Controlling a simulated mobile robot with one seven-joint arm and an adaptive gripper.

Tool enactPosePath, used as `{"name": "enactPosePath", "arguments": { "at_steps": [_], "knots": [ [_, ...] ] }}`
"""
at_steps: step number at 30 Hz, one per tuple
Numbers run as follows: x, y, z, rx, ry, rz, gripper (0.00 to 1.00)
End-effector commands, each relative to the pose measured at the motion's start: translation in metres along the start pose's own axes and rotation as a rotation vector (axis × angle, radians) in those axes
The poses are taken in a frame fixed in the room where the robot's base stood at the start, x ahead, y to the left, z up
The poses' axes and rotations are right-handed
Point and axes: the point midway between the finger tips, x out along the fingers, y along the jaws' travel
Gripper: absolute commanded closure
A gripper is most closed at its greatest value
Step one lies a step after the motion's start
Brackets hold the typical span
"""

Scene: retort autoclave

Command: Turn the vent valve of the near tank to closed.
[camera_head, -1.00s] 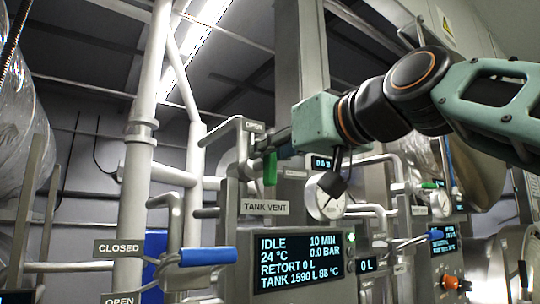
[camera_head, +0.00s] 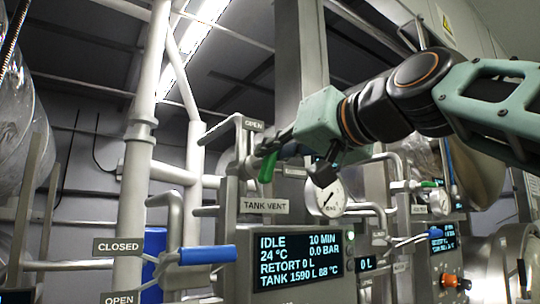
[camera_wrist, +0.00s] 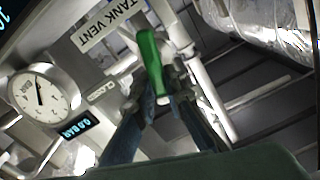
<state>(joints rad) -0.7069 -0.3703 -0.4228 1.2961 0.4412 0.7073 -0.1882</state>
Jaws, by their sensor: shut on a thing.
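The vent valve's green handle (camera_head: 267,168) is above the "TANK VENT" plate (camera_head: 264,206) on the near panel. It hangs down, its lower end leaning a little left in the head view. An "OPEN" plate (camera_head: 253,125) is above it. My gripper (camera_head: 272,147) reaches in from the right, its fingers shut on the upper part of the handle. In the wrist view the green handle (camera_wrist: 150,66) extends out past my gripper's fingers (camera_wrist: 160,92). The fingers partly hide the valve body and the grip.
A blue lever (camera_head: 208,255) with "CLOSED" (camera_head: 119,247) and "OPEN" plates is at lower left. A round gauge (camera_head: 326,197) is close below my gripper. The display (camera_head: 298,259) reads IDLE. Pipes (camera_head: 138,170) stand left; another green-handled valve (camera_head: 431,184) is farther right.

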Motion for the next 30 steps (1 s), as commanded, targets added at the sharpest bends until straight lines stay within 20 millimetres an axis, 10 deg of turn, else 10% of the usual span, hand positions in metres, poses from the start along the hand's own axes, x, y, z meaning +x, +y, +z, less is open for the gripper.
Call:
{"name": "enactPosePath", "arguments": {
  "at_steps": [30],
  "knots": [
    [0.0,0.017,0.009,0.956,-0.001,0.003,1.0]
  ]
}}
